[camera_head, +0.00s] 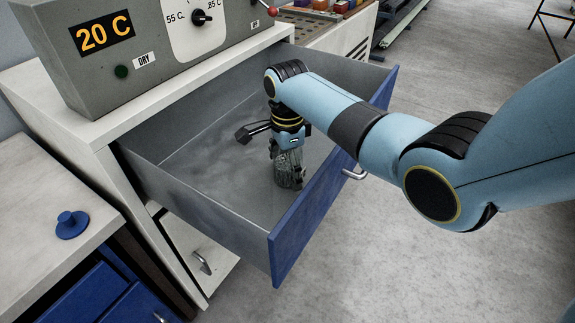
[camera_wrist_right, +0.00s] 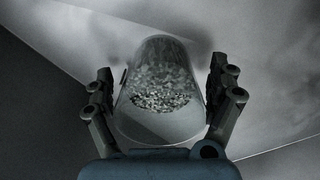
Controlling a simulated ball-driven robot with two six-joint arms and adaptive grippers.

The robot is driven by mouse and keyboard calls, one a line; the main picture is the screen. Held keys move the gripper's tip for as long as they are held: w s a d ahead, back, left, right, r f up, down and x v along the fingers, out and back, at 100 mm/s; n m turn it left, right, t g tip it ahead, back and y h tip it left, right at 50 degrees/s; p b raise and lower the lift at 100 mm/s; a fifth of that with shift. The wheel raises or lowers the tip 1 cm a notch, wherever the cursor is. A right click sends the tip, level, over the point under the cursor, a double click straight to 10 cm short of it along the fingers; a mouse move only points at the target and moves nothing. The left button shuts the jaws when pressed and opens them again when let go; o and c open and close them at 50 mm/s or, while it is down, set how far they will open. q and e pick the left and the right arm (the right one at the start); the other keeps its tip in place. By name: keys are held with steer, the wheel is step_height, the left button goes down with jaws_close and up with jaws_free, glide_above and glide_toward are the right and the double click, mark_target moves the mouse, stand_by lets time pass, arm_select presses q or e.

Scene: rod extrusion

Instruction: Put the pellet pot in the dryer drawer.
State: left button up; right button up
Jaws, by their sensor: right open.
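The pellet pot (camera_head: 288,172) is a clear container with grey pellets. It stands inside the open dryer drawer (camera_head: 205,185), near the front panel. My right gripper (camera_head: 287,165) reaches down into the drawer at the pot. In the right wrist view the pot (camera_wrist_right: 160,88) lies between the two spread fingers of my right gripper (camera_wrist_right: 165,95), with a gap on each side. The jaws are open. The pot's lower part is partly hidden by the fingers in the head view. My left gripper is not in view.
The dryer's control box (camera_head: 150,50) reads 20 C. The drawer's blue front panel (camera_head: 310,215) and metal side walls surround the pot. A bench with a blue lid (camera_head: 71,224) is at the left. The rest of the drawer floor looks clear.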

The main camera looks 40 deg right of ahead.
step_height(320, 180, up, 12)
steer(key=shift+r+p, duration=0.15)
steer(key=shift+p, duration=0.5)
